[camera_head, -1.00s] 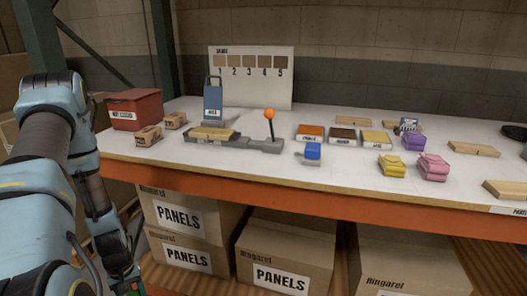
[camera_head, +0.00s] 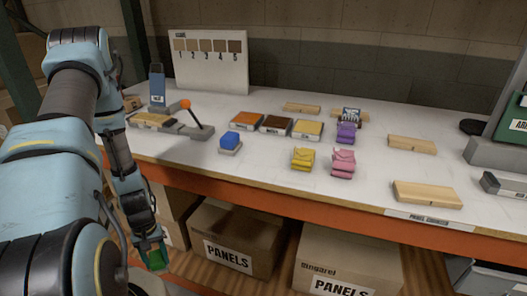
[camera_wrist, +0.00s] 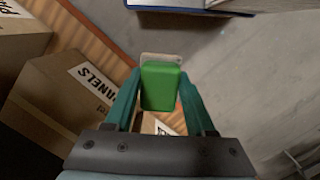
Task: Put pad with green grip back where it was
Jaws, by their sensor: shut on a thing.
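The pad with green grip (camera_wrist: 162,88) is between the two teal fingers of my gripper (camera_wrist: 160,80) in the wrist view. Its pale pad end (camera_wrist: 161,57) sticks out past the fingertips. My gripper is shut on the green grip. In the head view my gripper (camera_head: 152,247) hangs at the lower left, in front of the shelf's orange edge and below the table top, with the green grip (camera_head: 154,258) just visible. On the table stand a blue-grip pad (camera_head: 230,143), a purple one (camera_head: 346,132), a yellow one (camera_head: 303,158) and a pink one (camera_head: 342,163).
Three colour trays (camera_head: 276,124) and several wooden blocks (camera_head: 427,194) lie on the white table (camera_head: 255,172). An orange-knobbed lever (camera_head: 186,105) stands at the left, a grey and green machine (camera_head: 505,125) at the right. Boxes labelled PANELS (camera_head: 235,240) sit below.

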